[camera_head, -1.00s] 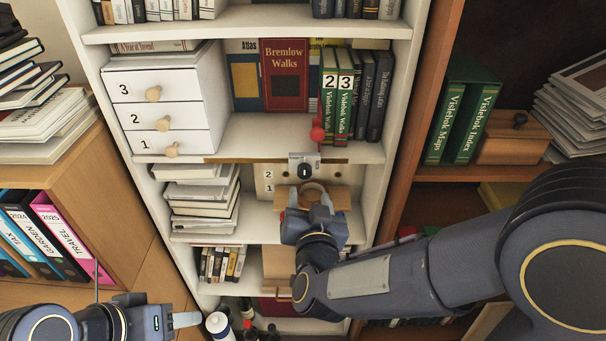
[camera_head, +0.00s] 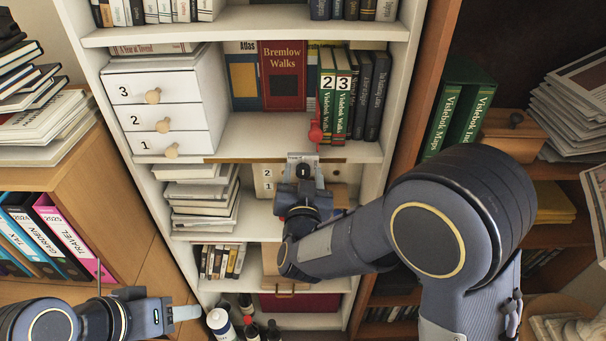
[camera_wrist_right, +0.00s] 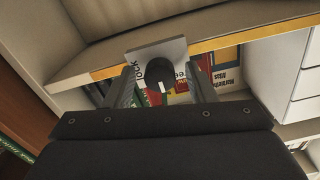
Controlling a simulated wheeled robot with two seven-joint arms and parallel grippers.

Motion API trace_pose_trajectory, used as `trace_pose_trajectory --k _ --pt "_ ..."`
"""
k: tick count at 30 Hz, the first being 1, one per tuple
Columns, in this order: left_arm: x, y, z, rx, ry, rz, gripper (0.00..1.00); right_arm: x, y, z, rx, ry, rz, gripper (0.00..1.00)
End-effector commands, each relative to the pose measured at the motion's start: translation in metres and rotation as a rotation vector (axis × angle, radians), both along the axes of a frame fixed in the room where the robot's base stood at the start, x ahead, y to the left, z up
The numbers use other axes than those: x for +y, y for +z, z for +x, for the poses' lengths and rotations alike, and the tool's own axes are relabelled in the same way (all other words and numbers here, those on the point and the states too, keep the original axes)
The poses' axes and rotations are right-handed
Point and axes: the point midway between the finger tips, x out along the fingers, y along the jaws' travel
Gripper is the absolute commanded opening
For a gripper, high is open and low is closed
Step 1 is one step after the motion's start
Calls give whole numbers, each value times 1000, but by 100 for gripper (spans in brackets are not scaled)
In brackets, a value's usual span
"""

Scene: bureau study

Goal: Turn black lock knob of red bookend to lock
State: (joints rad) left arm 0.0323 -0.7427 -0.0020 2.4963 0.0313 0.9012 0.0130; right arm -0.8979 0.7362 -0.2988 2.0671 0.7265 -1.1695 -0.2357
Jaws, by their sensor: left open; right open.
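The red bookend (camera_head: 315,134) stands at the shelf's front edge, against the green volumes. Below it, a grey metal plate (camera_head: 293,158) hangs at the shelf edge with a black lock knob (camera_head: 304,170). In the right wrist view the knob (camera_wrist_right: 155,76) has a white mark pointing down the picture, and lettering like "lock" is on the plate (camera_wrist_right: 170,50) beside it. My right gripper (camera_wrist_right: 160,88) is open, its fingers on either side of the knob; contact cannot be told. It also shows in the head view (camera_head: 303,182). My left gripper (camera_head: 188,314) is open and empty at lower left.
Green volumes (camera_head: 335,100) and other books stand on the shelf above the knob. A white drawer unit (camera_head: 160,105) is to the left. Stacked books (camera_head: 203,195) fill the lower shelf's left side. Bottles (camera_head: 220,322) stand low, near my left gripper.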

Motion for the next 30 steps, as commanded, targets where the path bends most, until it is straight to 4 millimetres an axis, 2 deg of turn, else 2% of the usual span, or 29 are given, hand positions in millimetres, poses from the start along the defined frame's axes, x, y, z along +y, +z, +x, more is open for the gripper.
trace_pose_trajectory --k 3,13,22,30 --pt "0 0 0 0 0 0 50 0 0 0 0 0 0 49" --pt "0 0 0 0 0 0 50 0 0 0 1 0 1 6" --pt "0 -10 0 0 0 0 50 0 -3 0 1 0 38 6" --pt "0 -42 0 0 0 0 50 -1 -6 0 -2 0 198 6"
